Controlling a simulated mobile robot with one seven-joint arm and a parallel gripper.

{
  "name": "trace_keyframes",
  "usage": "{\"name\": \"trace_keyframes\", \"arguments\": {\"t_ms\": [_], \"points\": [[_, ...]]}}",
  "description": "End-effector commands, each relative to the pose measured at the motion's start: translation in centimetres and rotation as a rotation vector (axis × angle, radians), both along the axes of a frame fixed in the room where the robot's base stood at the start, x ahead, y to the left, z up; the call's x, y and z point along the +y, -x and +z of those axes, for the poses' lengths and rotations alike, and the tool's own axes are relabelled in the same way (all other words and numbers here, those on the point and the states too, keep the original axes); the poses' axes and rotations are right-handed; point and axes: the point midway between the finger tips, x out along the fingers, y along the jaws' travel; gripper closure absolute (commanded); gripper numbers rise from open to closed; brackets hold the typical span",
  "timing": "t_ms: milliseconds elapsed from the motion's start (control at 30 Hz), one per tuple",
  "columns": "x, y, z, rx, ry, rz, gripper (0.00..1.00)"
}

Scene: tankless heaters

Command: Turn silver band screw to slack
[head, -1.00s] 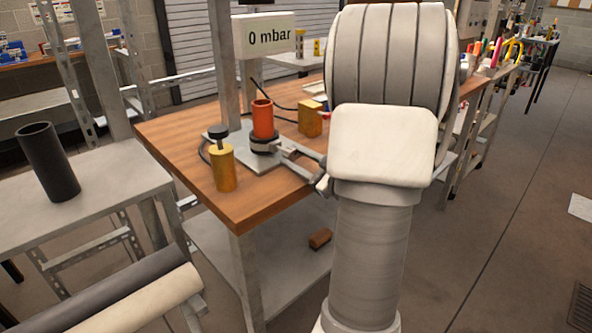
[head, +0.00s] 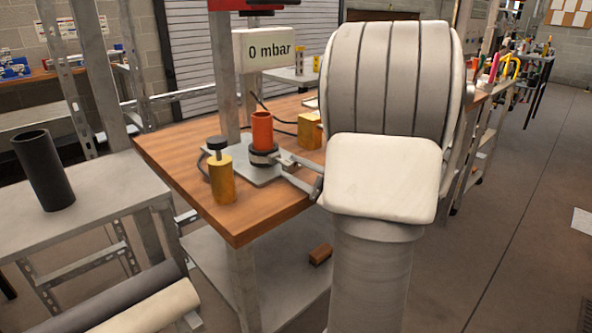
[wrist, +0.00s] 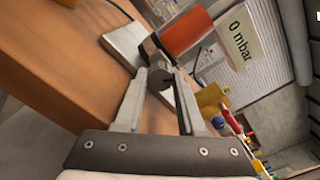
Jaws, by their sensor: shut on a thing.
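An orange pipe (head: 262,131) stands upright in a black sleeve (head: 264,155) on a grey metal plate (head: 250,176) on the wooden bench. The pipe also shows tilted in the wrist view (wrist: 187,36). My gripper (head: 287,160) reaches in from the right at sleeve height. In the wrist view, my gripper's two fingers (wrist: 161,80) stand either side of a small round silver screw head (wrist: 161,83) beside the sleeve and are shut on it. The silver band itself is mostly hidden by the fingers and too small to make out clearly.
A brass cylinder with a black knob (head: 222,181) stands left of the sleeve, and a brass block (head: 309,130) behind it. A 0 mbar display (head: 266,49) hangs beside a metal post. A black tube (head: 44,170) stands on the grey side table. My arm covers the bench's right side.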

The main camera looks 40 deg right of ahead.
Motion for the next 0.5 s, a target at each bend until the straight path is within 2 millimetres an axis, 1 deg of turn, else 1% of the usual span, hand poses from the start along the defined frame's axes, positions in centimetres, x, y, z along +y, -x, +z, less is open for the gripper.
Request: {"name": "trace_keyframes", "arguments": {"t_ms": [33,167,200,500], "points": [[0.0,0.04,-0.1,0.002,-0.002,-0.001,0.56],[0.0,0.03,-0.08,0.002,-0.002,-0.001,0.33],[0.0,0.02,-0.08,0.002,-0.002,-0.001,0.31],[0.08,0.01,-0.13,0.005,-0.019,0.001,0.31]]}}
